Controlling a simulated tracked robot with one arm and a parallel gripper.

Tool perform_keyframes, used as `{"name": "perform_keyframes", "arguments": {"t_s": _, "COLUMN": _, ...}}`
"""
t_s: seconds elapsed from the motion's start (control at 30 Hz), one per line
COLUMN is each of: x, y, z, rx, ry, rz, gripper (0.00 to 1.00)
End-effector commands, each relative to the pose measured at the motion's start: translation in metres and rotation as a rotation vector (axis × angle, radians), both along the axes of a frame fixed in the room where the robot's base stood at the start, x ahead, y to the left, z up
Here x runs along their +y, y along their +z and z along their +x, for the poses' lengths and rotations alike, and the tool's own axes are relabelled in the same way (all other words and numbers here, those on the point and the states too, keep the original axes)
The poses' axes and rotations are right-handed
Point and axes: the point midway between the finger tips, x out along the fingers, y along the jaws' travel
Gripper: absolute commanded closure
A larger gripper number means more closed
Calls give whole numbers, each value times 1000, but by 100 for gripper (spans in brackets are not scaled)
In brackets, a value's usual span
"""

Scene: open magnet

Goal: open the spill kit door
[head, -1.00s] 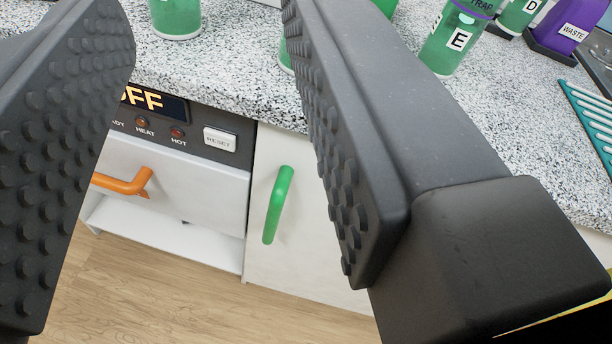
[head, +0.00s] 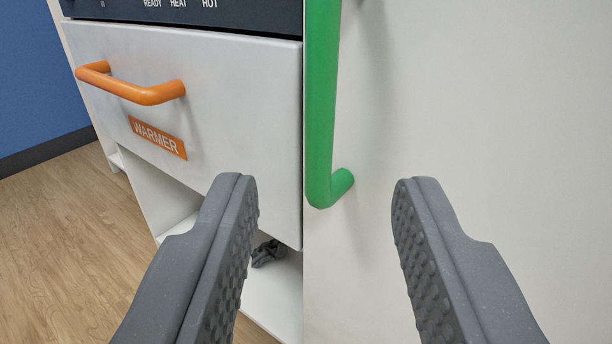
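A white cabinet door (head: 470,110) fills the right side of the view and looks closed. A vertical green bar handle (head: 321,110) stands off its left edge; the handle's upper end is cut off by the frame. No label reading spill kit shows on the visible part of the door. My gripper (head: 324,190) is open and empty, with one dark ridged finger on each side. The lower end of the green handle shows between and just beyond the fingertips in the picture. I see no contact with it.
Left of the door is a white drawer marked WARMER (head: 158,138) with an orange handle (head: 130,88). Below it is an open white shelf space with a small dark grey object (head: 268,252). Wood floor (head: 60,240) and a blue wall (head: 35,80) lie at left.

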Motion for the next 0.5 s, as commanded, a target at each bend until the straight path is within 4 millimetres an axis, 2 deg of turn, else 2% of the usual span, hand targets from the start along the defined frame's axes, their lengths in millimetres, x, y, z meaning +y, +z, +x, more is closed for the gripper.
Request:
{"name": "perform_keyframes", "arguments": {"t_s": 0.17, "x": 0, "y": -4, "z": 5, "rx": -8, "ry": 4, "rz": 7, "gripper": 63}}
{"name": "perform_keyframes", "arguments": {"t_s": 0.5, "x": -1, "y": -4, "z": 53, "rx": -10, "ry": 3, "rz": 7, "gripper": 63}}
